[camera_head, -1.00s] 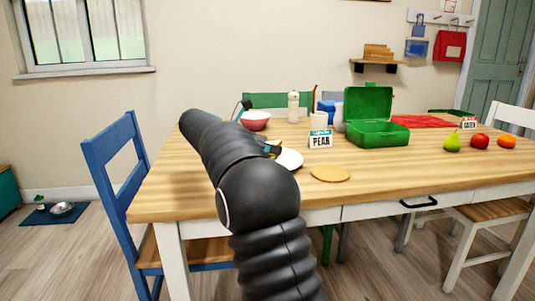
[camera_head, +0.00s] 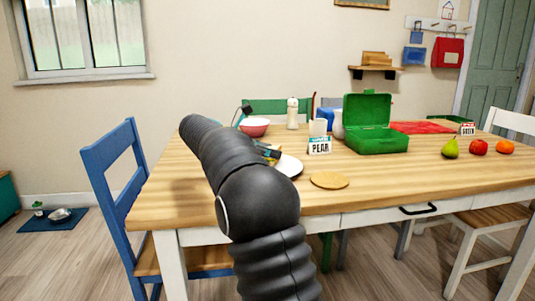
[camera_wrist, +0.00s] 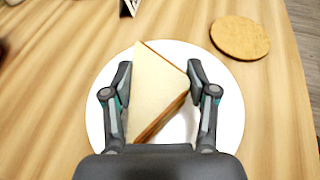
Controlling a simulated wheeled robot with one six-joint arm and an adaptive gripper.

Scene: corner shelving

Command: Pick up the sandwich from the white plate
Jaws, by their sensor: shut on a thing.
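The sandwich (camera_wrist: 154,88) is a pale triangular wedge with brown crust edges, seen from above in the wrist view. My gripper (camera_wrist: 158,82) has one finger on each side of it and is shut on it. The white plate (camera_wrist: 226,118) lies under the sandwich and fingers. I cannot tell whether the sandwich touches the plate or is just above it. In the head view the plate (camera_head: 291,167) is partly hidden by my arm, and my gripper (camera_head: 270,152) shows only in part beside the arm.
A round tan mat (camera_head: 329,180) lies right of the plate. A PEAR sign (camera_head: 319,145) and an open green lunchbox (camera_head: 377,145) stand behind it. A pear (camera_head: 450,149), a red apple (camera_head: 479,147) and an orange (camera_head: 505,148) sit at right. The front right tabletop is clear.

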